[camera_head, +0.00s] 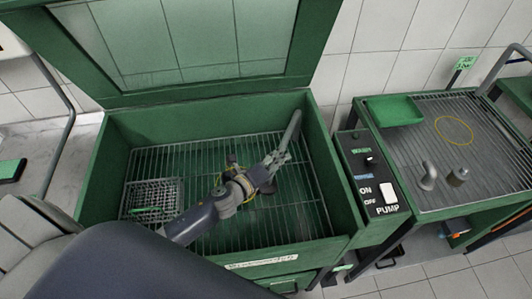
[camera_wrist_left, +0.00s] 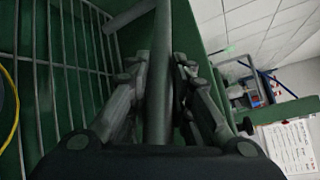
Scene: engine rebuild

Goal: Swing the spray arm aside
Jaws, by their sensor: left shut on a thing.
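The spray arm (camera_head: 291,131) is a grey tube at the right side of the green wash basin, slanting up toward the rear right corner. My left gripper (camera_head: 277,160) reaches into the basin from the lower left and is shut on the lower part of the spray arm. In the left wrist view the spray arm (camera_wrist_left: 159,70) runs upright between the two fingers of the left gripper (camera_wrist_left: 160,95), which lie close on both sides of it. The spray arm's lower end is hidden by the gripper. My right gripper is not in view.
The green basin (camera_head: 320,150) has a wire rack floor and a small wire basket (camera_head: 152,197) at left. Its lid (camera_head: 200,92) stands open behind. A pump control panel (camera_head: 368,175) adjoins on the right, then a slatted table (camera_head: 480,180) with a green tray (camera_head: 394,109).

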